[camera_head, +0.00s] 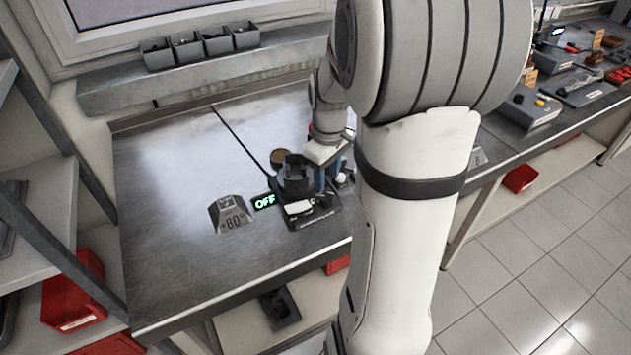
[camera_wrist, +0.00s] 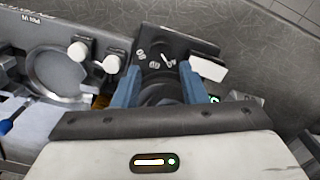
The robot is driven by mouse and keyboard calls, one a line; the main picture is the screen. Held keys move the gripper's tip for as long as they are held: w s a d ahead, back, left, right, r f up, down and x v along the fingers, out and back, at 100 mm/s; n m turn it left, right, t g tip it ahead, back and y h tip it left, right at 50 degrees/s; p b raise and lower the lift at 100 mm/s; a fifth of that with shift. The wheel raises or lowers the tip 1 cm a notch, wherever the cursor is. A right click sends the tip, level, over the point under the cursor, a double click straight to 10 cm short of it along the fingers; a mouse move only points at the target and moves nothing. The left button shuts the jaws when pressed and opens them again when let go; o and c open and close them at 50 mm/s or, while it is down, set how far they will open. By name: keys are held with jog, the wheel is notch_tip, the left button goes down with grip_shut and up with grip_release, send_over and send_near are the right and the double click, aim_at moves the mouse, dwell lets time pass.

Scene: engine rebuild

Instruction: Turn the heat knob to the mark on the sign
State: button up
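In the head view the heater (camera_head: 325,218) is a small black unit on the steel bench. Its green display (camera_head: 265,201) reads OFF. A grey sign (camera_head: 230,215) marked 80° stands left of the display. My gripper (camera_head: 322,172) is over the heater, partly hidden by my arm. In the wrist view my gripper's blue fingers (camera_wrist: 160,72) stand apart on either side of the dark round knob (camera_wrist: 162,93). White numbers and a white line show on the dial plate (camera_wrist: 160,52). Contact with the knob is not clear, and its lower part is hidden behind the gripper.
A round brown-topped item (camera_head: 280,156) stands behind the heater. Small dark bins (camera_head: 202,45) line the back ledge. Two white knobs (camera_wrist: 95,57) show left of the dial in the wrist view. The bench's left half (camera_head: 165,205) is clear.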

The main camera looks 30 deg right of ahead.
aim_at(326, 197)
notch_tip(326, 197, down, 7)
jog(key=shift+r, duration=0.1)
jog(key=shift+c, duration=0.5)
jog(key=c, duration=0.6)
